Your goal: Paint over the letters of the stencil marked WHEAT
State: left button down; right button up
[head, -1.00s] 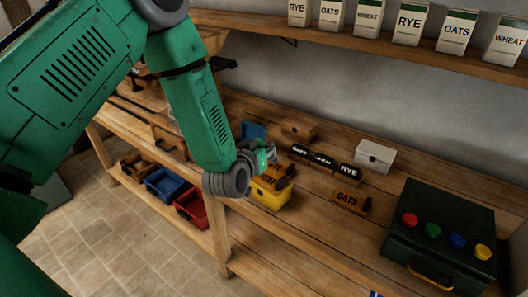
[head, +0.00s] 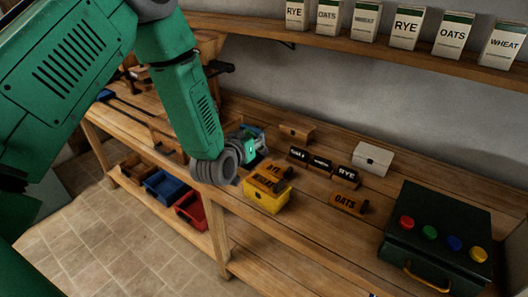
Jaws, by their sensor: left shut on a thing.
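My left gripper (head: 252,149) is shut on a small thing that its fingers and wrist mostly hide. It is above the bench, just behind and left of the yellow bin (head: 268,203). Two orange-brown pieces with dark letters are at the top of that bin. The front piece (head: 265,184) seems to read WHEAT; the rear piece's (head: 273,170) word is unclear. Another such piece (head: 346,203), marked OATS, lies on the bench to the right. Several black blocks with white words stand behind; one reads RYE (head: 347,174). My right gripper is out of view.
A dark green case (head: 436,222) with coloured knobs stands at the right. A white box (head: 373,157) and a wooden box (head: 296,132) stand near the wall. A blue bin (head: 253,131) is behind my gripper. The front bench strip is mostly clear.

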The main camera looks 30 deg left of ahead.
pick_arm(q)
jog(key=a+f+b, duration=0.2)
jog(key=a+f, duration=0.1)
jog(key=shift+w+b, duration=0.25)
jog(key=shift+b, duration=0.15)
jog(key=shift+d, duration=0.1)
